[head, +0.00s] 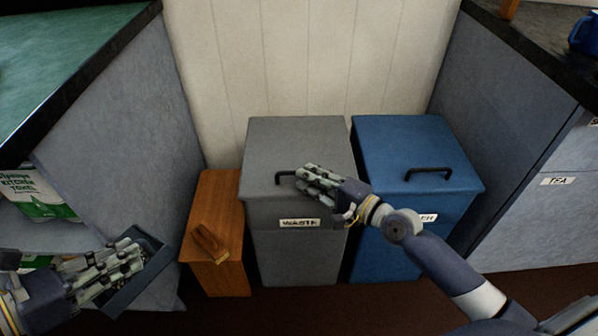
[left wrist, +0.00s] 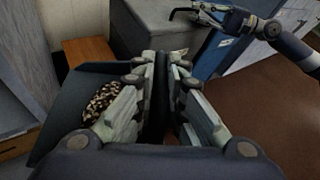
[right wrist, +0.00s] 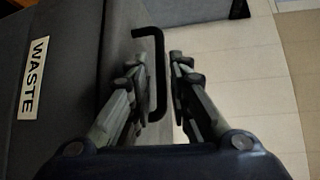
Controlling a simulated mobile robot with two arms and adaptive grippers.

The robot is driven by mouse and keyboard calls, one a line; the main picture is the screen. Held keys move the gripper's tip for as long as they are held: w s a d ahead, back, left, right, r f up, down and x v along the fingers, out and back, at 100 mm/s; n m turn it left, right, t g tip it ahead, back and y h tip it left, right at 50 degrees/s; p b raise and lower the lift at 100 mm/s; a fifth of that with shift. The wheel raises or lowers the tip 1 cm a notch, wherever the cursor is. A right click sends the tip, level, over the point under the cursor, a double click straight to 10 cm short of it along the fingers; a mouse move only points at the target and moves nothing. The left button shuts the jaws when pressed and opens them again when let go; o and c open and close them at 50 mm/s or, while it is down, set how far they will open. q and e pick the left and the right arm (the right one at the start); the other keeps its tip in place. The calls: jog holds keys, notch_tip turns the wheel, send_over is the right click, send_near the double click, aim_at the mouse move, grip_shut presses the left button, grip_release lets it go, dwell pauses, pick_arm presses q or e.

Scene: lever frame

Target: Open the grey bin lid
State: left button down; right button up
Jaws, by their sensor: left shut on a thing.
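The grey bin (head: 297,245) stands upright with a WASTE label, and its lid (head: 298,140) is down. The lid's black handle (head: 284,177) is partly hidden by my right gripper (head: 312,182). In the right wrist view the handle (right wrist: 160,75) lies between the fingers of my right gripper (right wrist: 165,75), which look open with a gap; whether they touch it I cannot tell. My left gripper (head: 128,256) is shut on a dark dustpan (head: 150,275) at the lower left. In the left wrist view the dustpan (left wrist: 62,130) holds a brown speckled heap (left wrist: 102,100).
A blue bin (head: 400,150) with its lid down stands right of the grey one. A wooden stand (head: 215,200) with a brown brush-like thing (head: 208,243) is at its left. Grey counters (head: 120,130) flank both sides. A wall (head: 310,60) stands close behind.

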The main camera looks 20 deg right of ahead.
pick_arm(q)
jog(key=shift+f, duration=0.2)
pick_arm(e)
jog(key=shift+x, duration=1.95)
jog(key=shift+c, duration=0.5)
grip_shut()
pick_arm(q)
jog(key=shift+r, duration=0.1)
